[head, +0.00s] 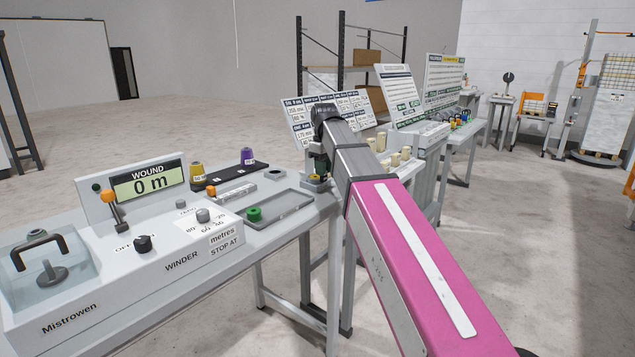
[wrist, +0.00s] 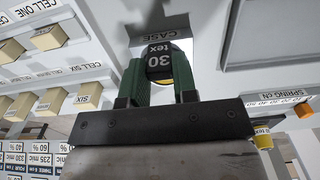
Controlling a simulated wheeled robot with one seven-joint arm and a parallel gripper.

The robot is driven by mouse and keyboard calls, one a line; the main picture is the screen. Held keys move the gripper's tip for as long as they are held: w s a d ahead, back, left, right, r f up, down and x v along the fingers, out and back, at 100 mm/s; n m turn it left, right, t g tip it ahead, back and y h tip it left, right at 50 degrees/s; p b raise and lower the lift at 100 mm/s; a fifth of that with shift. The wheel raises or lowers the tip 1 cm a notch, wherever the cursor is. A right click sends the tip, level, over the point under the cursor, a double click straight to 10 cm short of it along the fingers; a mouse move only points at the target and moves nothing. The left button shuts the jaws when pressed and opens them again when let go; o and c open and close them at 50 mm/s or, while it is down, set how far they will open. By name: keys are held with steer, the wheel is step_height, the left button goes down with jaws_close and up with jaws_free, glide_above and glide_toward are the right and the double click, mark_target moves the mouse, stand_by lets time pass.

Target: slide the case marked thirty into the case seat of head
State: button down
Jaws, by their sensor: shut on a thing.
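In the wrist view a label reading CASE (wrist: 154,35) lies just beyond the held case, on a pale surface. A dark shape shows past that label, and I cannot tell whether it is the case seat of the head. In the head view my gripper (head: 318,161) is low over the right end of the winder bench, mostly behind my arm. I cannot tell whether the case touches anything.
The winder (head: 150,255) reads 0 m. A yellow spool (head: 197,173), a purple spool (head: 247,156) and a grey tray (head: 283,207) with a green bobbin (head: 254,214) are left of my gripper. Cream blocks (wrist: 48,38) sit by cell labels. A SPRING cN label (wrist: 292,91) is at right.

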steer(key=shift+r, duration=1.7)
